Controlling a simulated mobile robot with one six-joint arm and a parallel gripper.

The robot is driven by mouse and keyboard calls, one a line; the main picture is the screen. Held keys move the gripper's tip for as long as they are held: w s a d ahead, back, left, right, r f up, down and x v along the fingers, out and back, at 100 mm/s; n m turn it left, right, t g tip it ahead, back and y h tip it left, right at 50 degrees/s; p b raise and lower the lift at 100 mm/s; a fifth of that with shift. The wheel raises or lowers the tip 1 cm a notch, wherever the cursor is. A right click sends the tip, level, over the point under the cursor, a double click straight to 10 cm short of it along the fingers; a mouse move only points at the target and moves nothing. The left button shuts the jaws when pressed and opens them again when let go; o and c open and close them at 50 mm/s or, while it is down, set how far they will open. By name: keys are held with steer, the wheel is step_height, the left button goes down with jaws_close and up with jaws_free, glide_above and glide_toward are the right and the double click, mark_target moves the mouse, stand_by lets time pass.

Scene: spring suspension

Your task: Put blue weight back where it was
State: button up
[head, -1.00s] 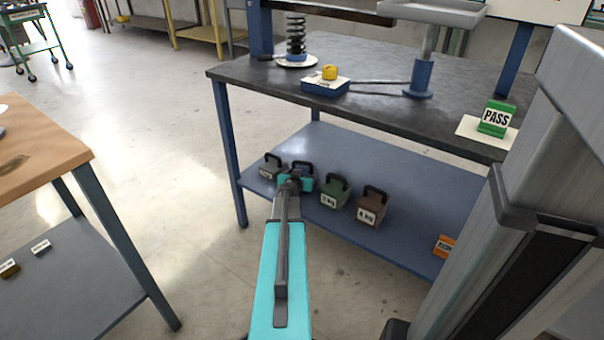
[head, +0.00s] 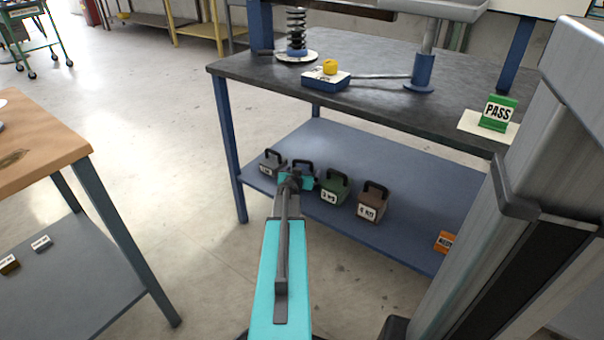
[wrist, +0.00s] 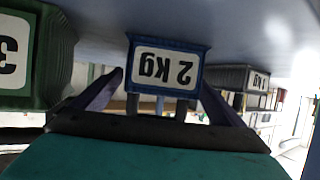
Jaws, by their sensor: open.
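The blue weight (wrist: 167,68) has a white "2 kg" label, upside down in the wrist view. In the head view its handle (head: 304,164) shows behind my cyan wrist. It is on the lower shelf (head: 300,219), in the row between the grey 1 kg weight (head: 272,163) and the green 3 kg weight (head: 335,188). My gripper (wrist: 162,92) is open, with one finger on each side of the blue weight's front. Whether the fingers touch it cannot be told. In the head view my wrist hides the fingers and most of the weight.
A brown 4 kg weight (head: 373,201) stands right of the green one, and an orange block (head: 445,242) sits farther right. The dark bench top (head: 390,105) overhangs the shelf. A wooden table (head: 40,150) is at the left.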

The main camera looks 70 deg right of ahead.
steer(key=shift+a+r, duration=0.1)
steer(key=shift+v, duration=5.9)
steer(key=w+a+f+n+y+p, duration=0.35)
steer(key=w+a+p, duration=0.7)
steer(key=a, duration=0.35)
steer(key=w+a+f+n+y+p, duration=0.1)
steer(key=a+p, duration=0.2)
steer(key=a, duration=0.4)
steer(key=w+a+f+n+g+y+p, duration=0.1)
steer(key=w+a+y+p, duration=0.1)
steer(key=a, duration=0.5)
steer(key=w+a+f+n+y+p, duration=0.1)
steer(key=a+n+p, duration=0.15)
steer(key=a, duration=0.35)
steer(key=s+a+r+n+g+y+p, duration=0.1)
steer(key=s+a+p, duration=0.3)
steer(key=a, duration=0.7)
steer(key=s+a+r+n+g+y+p, duration=0.2)
steer(key=s+a+n+g+y+p, duration=0.1)
steer(key=a, duration=0.9)
steer(key=s+a+r+n+g+y+p, duration=0.2)
steer(key=s+a+n+p, duration=0.2)
steer(key=a, duration=0.8)
steer(key=shift+s+r+p, duration=0.15)
steer(key=shift+s+p, duration=1.2)
steer(key=shift+p, duration=0.8)
